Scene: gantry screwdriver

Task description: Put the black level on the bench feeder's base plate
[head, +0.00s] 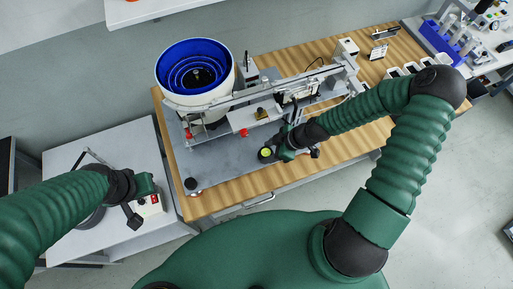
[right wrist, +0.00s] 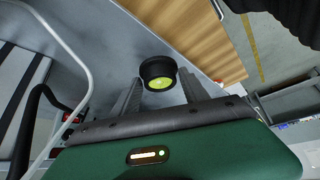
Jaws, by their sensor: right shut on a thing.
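The black level (head: 265,154) is a short round black puck with a yellow-green bubble face, and it also shows in the right wrist view (right wrist: 157,70). My right gripper (head: 274,154) is shut on it, with a finger on either side in the right wrist view. The level is over the front part of the bench feeder's grey base plate (head: 228,160). I cannot tell whether it touches the plate. My left gripper (head: 140,206) is over the grey side table at the left, by a small white box with a red part (head: 150,205); its jaws are unclear.
The feeder's white bowl with blue rings (head: 196,72) and its long rail stand behind the level. A black knob-like thing (head: 191,184) is at the plate's front left corner. The wooden bench top (head: 225,200) shows along the front. The plate left of the level is clear.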

